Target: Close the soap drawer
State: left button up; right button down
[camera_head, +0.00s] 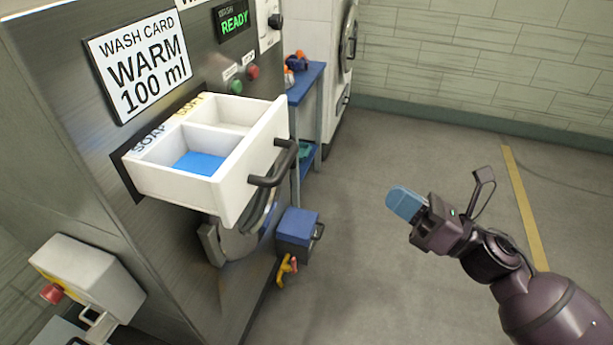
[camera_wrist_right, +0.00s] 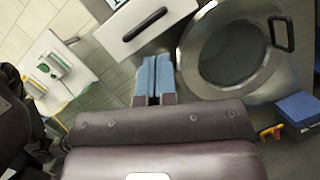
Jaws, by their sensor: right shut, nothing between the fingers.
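The white soap drawer (camera_head: 247,183) sticks out open from the steel washing machine in the head view. It has two compartments, and blue shows in the bottom of the one marked SOAP. A dark bar handle (camera_head: 277,166) is on its front. In the right wrist view the drawer front (camera_wrist_right: 128,37) and its handle show at the top. My right gripper (camera_head: 402,202) is shut and empty, to the right of the drawer and apart from it. Its blue fingers (camera_wrist_right: 154,76) lie together in the wrist view. My left gripper is not in view.
The round washer door (camera_wrist_right: 230,45) is below the drawer. A blue box (camera_head: 297,226) and a yellow-and-red item (camera_head: 287,270) are low beside the machine. A blue shelf (camera_head: 306,84) stands behind.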

pick_arm(q)
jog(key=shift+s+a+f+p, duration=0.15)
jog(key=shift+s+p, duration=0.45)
jog(key=shift+p, duration=0.3)
pick_arm(e)
jog(key=w+a+r+n+g, duration=0.1)
jog(key=w+a+n+g, duration=0.1)
jog(key=a, duration=0.5)
jog(key=w+a+r+n+g, duration=0.2)
jog(key=a+n, duration=0.3)
jog(key=a, duration=0.3)
jog(key=shift+y, duration=0.4)
